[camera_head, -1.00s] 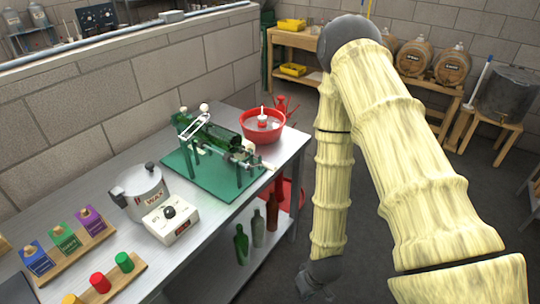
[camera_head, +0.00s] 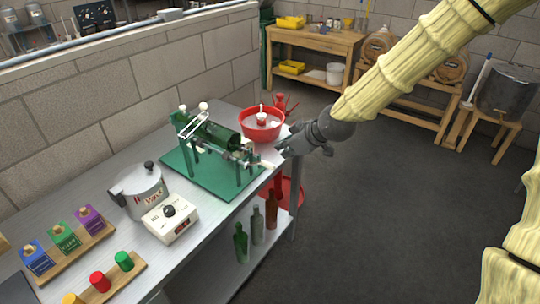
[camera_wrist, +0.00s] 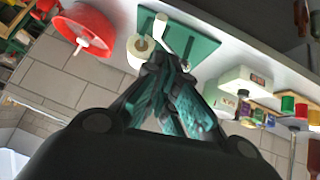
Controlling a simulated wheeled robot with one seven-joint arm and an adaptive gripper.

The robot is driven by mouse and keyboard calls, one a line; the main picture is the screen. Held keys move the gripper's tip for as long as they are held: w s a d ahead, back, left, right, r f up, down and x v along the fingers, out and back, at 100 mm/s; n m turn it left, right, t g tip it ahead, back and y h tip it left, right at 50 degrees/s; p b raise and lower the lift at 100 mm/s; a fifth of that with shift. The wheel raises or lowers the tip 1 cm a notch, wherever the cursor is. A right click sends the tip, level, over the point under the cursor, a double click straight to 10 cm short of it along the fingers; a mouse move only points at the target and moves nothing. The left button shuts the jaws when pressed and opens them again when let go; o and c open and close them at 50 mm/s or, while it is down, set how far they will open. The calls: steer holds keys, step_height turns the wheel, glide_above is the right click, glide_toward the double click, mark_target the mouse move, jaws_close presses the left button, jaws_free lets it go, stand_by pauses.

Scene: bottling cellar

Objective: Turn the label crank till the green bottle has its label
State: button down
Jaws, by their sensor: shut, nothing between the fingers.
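The labeller stands on a green base (camera_head: 222,187) on the steel bench. The green bottle (camera_head: 213,134) lies on its side in the labeller; I cannot make out a label on it. A pale crank handle (camera_head: 265,165) sticks out at the labeller's right end, near the bench edge. My gripper (camera_head: 284,150) is beside this end, close to the handle; whether they touch is unclear. In the wrist view my shut, empty fingers (camera_wrist: 163,66) point at the labeller. A pale handle-like cylinder (camera_wrist: 161,24) and a white roll (camera_wrist: 141,46) show just beyond them.
A red bowl (camera_head: 262,133) stands behind the labeller. A wax pot (camera_head: 142,193) and a white control box (camera_head: 171,219) stand to its left. Several bottles stand on the shelf below, including a green one (camera_head: 241,243). The floor (camera_head: 370,210) to the right is clear.

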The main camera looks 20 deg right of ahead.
step_height(320, 180, up, 3)
steer(key=w, duration=0.1)
steer(key=p, duration=0.4)
glide_above(270, 165)
steer(key=shift+f, duration=3.7)
steer(key=shift+f+n+p, duration=0.3)
steer(key=shift+f+p, duration=0.25)
steer(key=shift+f, duration=1.3)
steer(key=shift+d+f+y+b, duration=0.1)
steer(key=shift+f+y+b, duration=0.4)
steer(key=shift+f+b, duration=0.6)
steer(key=shift+r, duration=0.25)
